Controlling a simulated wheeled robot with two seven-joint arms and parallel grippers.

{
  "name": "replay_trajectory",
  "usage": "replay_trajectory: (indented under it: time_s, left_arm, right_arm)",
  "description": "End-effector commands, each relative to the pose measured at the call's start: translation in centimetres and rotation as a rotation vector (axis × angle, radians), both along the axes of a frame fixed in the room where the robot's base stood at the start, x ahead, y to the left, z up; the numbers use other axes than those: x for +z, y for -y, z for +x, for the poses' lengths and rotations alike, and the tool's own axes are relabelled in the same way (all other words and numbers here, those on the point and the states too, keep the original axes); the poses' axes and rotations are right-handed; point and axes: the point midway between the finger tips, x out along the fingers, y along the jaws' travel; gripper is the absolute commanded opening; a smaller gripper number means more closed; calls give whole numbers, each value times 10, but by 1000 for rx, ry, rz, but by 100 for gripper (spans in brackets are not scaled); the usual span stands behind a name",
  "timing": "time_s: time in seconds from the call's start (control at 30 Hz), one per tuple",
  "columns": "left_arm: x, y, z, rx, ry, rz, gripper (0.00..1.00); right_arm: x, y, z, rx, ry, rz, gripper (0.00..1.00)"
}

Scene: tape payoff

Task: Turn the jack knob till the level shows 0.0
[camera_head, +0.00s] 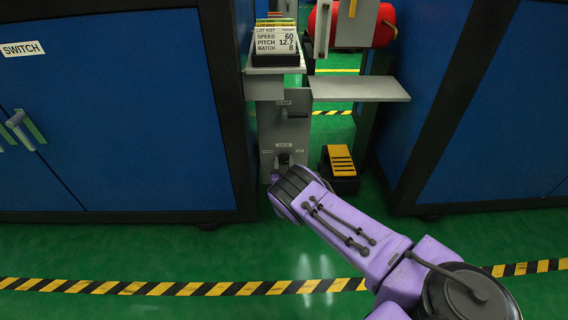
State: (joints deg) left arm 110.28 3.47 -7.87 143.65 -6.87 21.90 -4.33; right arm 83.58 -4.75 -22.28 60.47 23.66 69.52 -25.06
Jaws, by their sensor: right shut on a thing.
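The grey machine post (268,125) stands between two blue cabinets, with small labels on its front face. My right arm comes in from the lower right, and its purple wrist covers the lower part of the post. My right gripper (284,166) is at the lower label of the post, shut on the jack knob. The dark wrist hides most of the fingers and the knob, so the knob's angle cannot be told. No level reading can be made out in this view. My left gripper is not in view.
A second small handle (293,114) sticks out higher on the post. A grey shelf (358,89), a black and yellow pedal (341,165) and a red cylinder (385,25) are nearby. Blue cabinets (110,110) flank the post.

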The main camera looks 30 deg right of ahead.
Motion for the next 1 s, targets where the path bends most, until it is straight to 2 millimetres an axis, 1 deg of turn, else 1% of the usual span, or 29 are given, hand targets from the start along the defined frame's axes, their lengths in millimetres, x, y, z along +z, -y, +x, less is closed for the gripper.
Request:
replay_trajectory:
  time_s: [0.17, 0.7, 1.0]
  left_arm:
    - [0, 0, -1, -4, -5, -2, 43]
    - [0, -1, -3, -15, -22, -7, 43]
    - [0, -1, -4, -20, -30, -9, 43]
  right_arm:
    - [-1, 0, -1, -2, 58, 97, 15]
    - [-1, -1, 0, -1, 300, 492, 15]
    - [-1, -2, 0, 0, 385, 634, 15]
